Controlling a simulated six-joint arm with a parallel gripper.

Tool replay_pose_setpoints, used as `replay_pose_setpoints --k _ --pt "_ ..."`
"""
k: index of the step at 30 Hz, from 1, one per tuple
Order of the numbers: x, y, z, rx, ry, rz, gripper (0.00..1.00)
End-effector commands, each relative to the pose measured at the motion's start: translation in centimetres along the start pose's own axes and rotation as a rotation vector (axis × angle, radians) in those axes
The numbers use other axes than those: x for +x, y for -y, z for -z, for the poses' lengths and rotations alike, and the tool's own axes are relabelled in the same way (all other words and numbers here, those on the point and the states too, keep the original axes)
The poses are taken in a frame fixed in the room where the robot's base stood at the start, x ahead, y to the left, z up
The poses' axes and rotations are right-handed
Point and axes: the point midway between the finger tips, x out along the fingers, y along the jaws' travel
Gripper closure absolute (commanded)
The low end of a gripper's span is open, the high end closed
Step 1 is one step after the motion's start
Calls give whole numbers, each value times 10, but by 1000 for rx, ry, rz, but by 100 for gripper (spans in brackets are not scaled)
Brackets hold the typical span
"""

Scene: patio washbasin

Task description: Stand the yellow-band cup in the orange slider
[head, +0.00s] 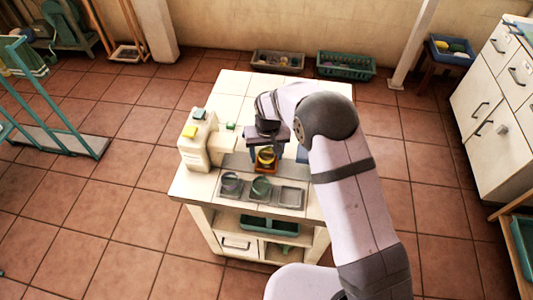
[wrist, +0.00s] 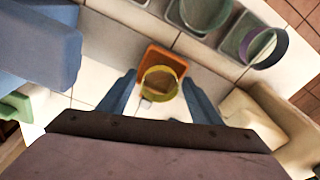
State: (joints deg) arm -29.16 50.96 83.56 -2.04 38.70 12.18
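The yellow-band cup (head: 267,153) is upright at the orange slider (head: 265,168), on the worktop behind the grey tray row. In the wrist view the yellow rim (wrist: 162,83) overlaps the near part of the square orange slider (wrist: 151,62). The cup's base is hidden, so I cannot tell if it rests flat on the slider floor. My gripper (wrist: 158,82) points down, with one blue finger on each side of the cup. The fingers are spread, with a visible gap on the left side.
Two other cups, one with a green band (head: 261,187) and one with a dark band (head: 231,183), stand in grey trays; the right tray (head: 290,197) is empty. A cream machine (head: 198,143) stands left. A blue block (wrist: 40,42) is close beside my gripper.

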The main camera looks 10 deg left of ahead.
Motion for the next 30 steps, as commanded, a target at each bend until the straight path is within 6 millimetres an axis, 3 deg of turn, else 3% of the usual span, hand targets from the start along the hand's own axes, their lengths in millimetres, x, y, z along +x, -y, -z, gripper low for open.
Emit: replay_pose_setpoints --k 14,30 --pt "-12 0 1 0 -3 1 42" --pt "-99 0 1 0 -4 1 42"
